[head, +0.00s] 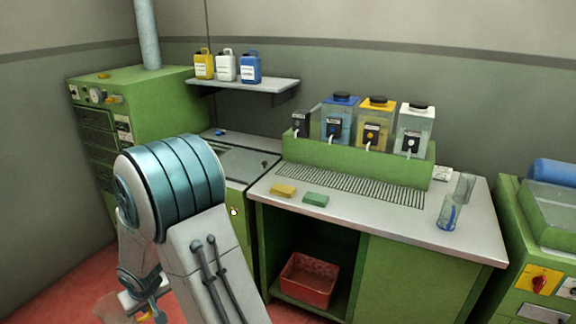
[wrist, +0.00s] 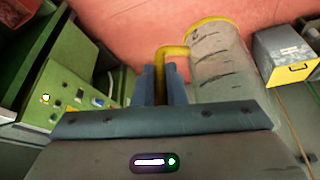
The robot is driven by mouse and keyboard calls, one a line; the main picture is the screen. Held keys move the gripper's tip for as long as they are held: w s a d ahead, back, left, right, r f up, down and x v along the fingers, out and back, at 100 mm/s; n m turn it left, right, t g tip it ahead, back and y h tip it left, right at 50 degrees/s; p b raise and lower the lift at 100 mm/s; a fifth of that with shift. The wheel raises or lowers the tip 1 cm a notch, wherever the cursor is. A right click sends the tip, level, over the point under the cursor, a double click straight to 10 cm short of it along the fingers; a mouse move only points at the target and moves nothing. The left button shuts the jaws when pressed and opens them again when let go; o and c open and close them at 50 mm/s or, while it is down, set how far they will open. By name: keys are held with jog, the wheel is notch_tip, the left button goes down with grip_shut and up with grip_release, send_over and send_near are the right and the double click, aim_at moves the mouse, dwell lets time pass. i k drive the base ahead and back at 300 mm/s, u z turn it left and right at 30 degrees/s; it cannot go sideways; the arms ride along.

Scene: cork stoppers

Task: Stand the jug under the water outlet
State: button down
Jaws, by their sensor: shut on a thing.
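My gripper (wrist: 162,88) is shut on the yellow handle of the jug (wrist: 218,65). The jug is a greyish see-through cylinder with dark marks and a yellow rim, to the right of the fingers in the wrist view. In the head view my gripper (head: 146,298) is low at the left, in front of the counter and away from it. The dispenser row holds a blue tank (head: 341,121), a yellow tank (head: 375,122) and a clear tank with a white lid (head: 414,130), each with a black tap. Another tap (head: 300,124) is at the left. Labels are unreadable, so I cannot tell the water outlet.
A slotted drain grate (head: 350,186) runs below the taps. A yellow sponge (head: 284,190) and a green sponge (head: 316,199) lie before it. Clear glasses (head: 447,213) stand at the counter's right. A red crate (head: 308,281) sits beneath. Bottles (head: 226,66) stand on a shelf.

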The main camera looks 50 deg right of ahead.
aim_at(299, 171)
jog(key=z, duration=0.55)
jog(key=i, duration=0.9)
jog(key=z, duration=0.85)
